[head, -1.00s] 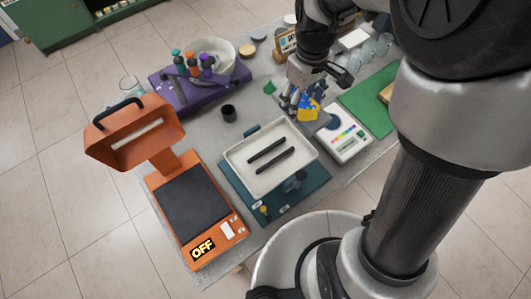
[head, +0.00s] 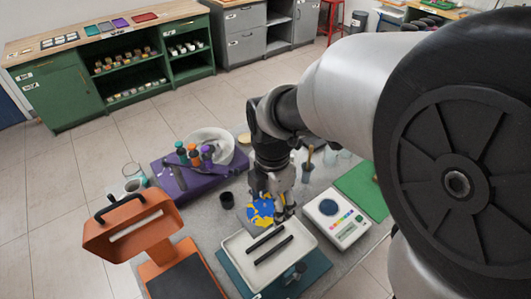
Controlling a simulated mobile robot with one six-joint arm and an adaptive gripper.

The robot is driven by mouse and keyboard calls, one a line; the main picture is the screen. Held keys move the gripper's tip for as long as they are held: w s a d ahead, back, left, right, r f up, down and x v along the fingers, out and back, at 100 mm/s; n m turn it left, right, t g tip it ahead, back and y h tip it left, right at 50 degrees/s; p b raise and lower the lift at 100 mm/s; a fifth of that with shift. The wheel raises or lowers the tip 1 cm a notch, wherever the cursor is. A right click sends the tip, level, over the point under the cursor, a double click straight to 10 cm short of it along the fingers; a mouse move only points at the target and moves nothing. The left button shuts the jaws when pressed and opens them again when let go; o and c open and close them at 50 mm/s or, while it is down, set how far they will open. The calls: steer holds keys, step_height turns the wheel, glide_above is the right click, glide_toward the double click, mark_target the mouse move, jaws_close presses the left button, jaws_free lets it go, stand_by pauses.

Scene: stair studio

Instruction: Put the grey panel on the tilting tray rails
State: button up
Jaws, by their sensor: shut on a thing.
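My gripper (head: 270,203) points down just behind the white tray, shut on a flat piece with a blue and yellow pattern (head: 260,212). Its face toward me shows blue and yellow; I cannot see a plain grey side. The fingers hide part of it. The tilting tray (head: 237,246) is a shallow white tray on a teal base (head: 312,268). Two black rails (head: 272,250) lie side by side across it, bare. The piece is near the tray's far edge; I cannot tell its height or whether it touches.
An orange machine (head: 160,250) with a raised head stands left of the tray. A purple stand (head: 190,178) with bottles and a white bowl is at the back left. A black cup (head: 227,200) stands left of the gripper. A white device (head: 335,218) and green mat (head: 362,190) lie right.

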step_height(320, 180, down, 18)
steer(key=b, duration=0.5)
steer(key=shift+f, duration=0.15)
steer(key=o, duration=1.2)
steer(key=shift+b, duration=0.3)
